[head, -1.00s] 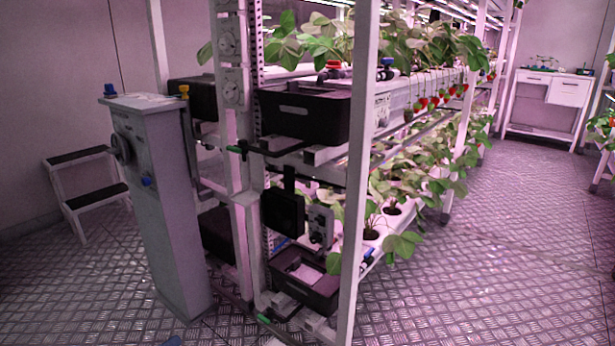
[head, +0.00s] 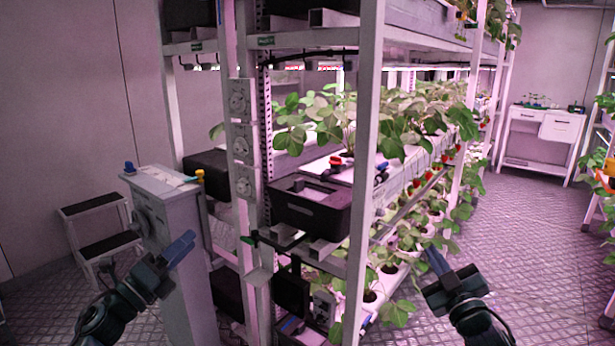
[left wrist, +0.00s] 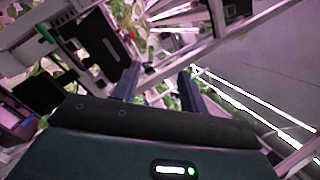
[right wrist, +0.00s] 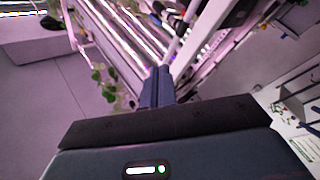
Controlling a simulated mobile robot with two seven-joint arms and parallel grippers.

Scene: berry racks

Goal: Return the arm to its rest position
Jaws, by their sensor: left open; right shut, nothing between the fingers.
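My left gripper (head: 180,248) is raised at the lower left of the head view, in front of the grey pedestal box. In the left wrist view its two fingers (left wrist: 157,88) stand apart with nothing between them. My right gripper (head: 438,264) is raised at the lower right of the head view, in front of the rack's lower plants and the floor. In the right wrist view its fingers (right wrist: 157,88) are together and empty.
A white plant rack (head: 362,180) with strawberry plants (head: 405,115) and a black crate (head: 310,205) fills the middle. A grey pedestal (head: 180,290) and a step stool (head: 100,225) stand left. A white table (head: 540,140) stands at the far right. The metal floor (head: 520,270) at right is clear.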

